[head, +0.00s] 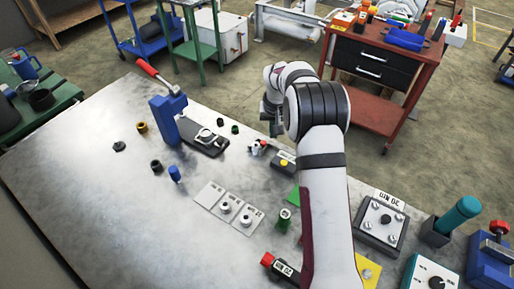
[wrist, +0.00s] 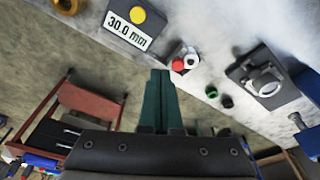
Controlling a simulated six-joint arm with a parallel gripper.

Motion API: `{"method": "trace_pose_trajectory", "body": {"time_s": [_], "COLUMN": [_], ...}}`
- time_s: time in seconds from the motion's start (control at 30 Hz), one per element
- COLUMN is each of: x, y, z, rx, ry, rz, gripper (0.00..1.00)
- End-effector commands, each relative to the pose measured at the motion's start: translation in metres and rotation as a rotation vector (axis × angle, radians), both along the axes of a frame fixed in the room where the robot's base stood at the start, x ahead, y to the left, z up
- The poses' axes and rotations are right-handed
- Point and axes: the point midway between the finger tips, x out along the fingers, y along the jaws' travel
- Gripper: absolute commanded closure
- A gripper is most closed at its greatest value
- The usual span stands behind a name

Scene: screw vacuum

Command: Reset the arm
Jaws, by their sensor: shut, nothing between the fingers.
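My gripper (head: 274,130) is beyond the bend of my arm in the head view, near the far edge of the metal table (head: 110,215). In the wrist view its two green fingers (wrist: 161,73) are pressed together with nothing between them. Their tips point toward a small red and white fitting (wrist: 183,62) on the table, but the gap cannot be judged. My arm, white with dark bands, reaches from the lower right of the head view and hides part of the table.
Beside the fitting are a grey block labelled 30.0 mm (wrist: 128,30) and a clamp fixture (wrist: 265,82). A blue toggle press with a red handle (head: 168,108) stands at the far left. Grey plates (head: 228,209) lie mid-table. A red cart (head: 385,75) stands beyond. The table's left front is clear.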

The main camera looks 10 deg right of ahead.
Motion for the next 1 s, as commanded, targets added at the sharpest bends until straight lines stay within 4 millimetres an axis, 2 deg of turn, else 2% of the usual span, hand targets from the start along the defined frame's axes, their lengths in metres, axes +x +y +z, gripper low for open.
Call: {"method": "trace_pose_trajectory", "body": {"time_s": [0.2, 0.27, 0.3, 0.37, 0.4, 0.47, 0.5, 0.57, 0.6, 0.7, 0.8, 0.83, 0.9, 1.0], "x": [-0.001, -0.008, -0.020, -0.053, -0.084, -0.139, -0.179, -0.237, -0.274, -0.348, -0.391, -0.399, -0.408, -0.411], "y": [0.000, 0.004, 0.009, 0.020, 0.031, 0.047, 0.056, 0.070, 0.078, 0.092, 0.099, 0.101, 0.102, 0.102], "z": [0.001, 0.013, 0.029, 0.062, 0.086, 0.117, 0.131, 0.144, 0.147, 0.142, 0.133, 0.130, 0.127, 0.126], "rx": [0.000, 0.006, 0.015, 0.037, 0.056, 0.089, 0.109, 0.140, 0.159, 0.196, 0.219, 0.223, 0.228, 0.229], "ry": [0.000, 0.003, 0.007, 0.025, 0.042, 0.070, 0.092, 0.122, 0.142, 0.184, 0.212, 0.217, 0.224, 0.228], "rz": [-0.001, -0.006, -0.015, -0.036, -0.054, -0.083, -0.103, -0.129, -0.146, -0.178, -0.199, -0.201, -0.206, -0.208], "gripper": [1.00, 1.00, 1.00, 1.00, 1.00, 1.00, 1.00, 1.00, 1.00, 1.00, 1.00, 1.00, 1.00, 1.00]}}
